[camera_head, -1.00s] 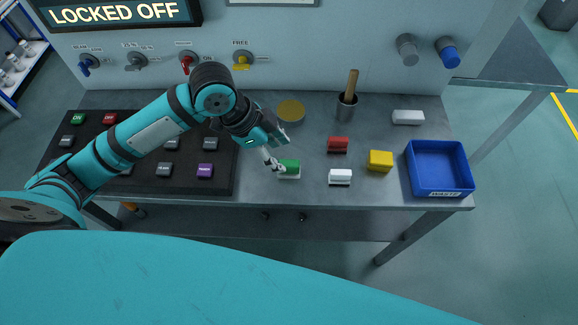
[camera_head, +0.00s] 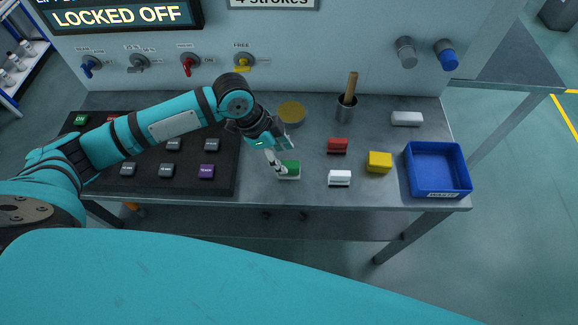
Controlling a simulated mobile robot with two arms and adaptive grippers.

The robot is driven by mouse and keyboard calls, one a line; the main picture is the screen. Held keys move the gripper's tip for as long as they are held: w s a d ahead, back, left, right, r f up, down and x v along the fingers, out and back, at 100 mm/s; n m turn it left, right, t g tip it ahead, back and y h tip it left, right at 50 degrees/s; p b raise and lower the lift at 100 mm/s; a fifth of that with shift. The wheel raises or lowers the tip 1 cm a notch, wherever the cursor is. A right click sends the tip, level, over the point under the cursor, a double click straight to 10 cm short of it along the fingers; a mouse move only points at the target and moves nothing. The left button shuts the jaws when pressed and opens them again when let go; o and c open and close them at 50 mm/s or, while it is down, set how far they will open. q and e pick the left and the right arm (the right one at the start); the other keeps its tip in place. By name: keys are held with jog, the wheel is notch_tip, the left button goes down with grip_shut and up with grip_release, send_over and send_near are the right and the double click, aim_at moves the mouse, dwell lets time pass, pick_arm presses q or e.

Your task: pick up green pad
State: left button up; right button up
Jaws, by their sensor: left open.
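The green pad (camera_head: 289,168) lies on the grey bench, with a white lower part at its front edge. My left gripper (camera_head: 279,162) is open, its fingers pointing down at the pad's left side. It appears close to the pad, but I cannot tell whether a finger touches it. The gripper covers part of the pad's left end. My right gripper is not in view.
Nearby on the bench are a red block (camera_head: 337,146), a white block (camera_head: 340,178), a yellow block (camera_head: 379,162) and a round tin (camera_head: 291,113). A cup (camera_head: 346,109) holds a brush. A black button panel (camera_head: 150,187) lies left.

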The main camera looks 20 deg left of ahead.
aim_at(288, 164)
pick_arm(q)
jog(key=shift+p+x, duration=0.6)
jog(key=shift+x, duration=2.25)
jog(key=shift+w+a, duration=0.1)
jog(key=shift+a, duration=0.05)
grip_shut()
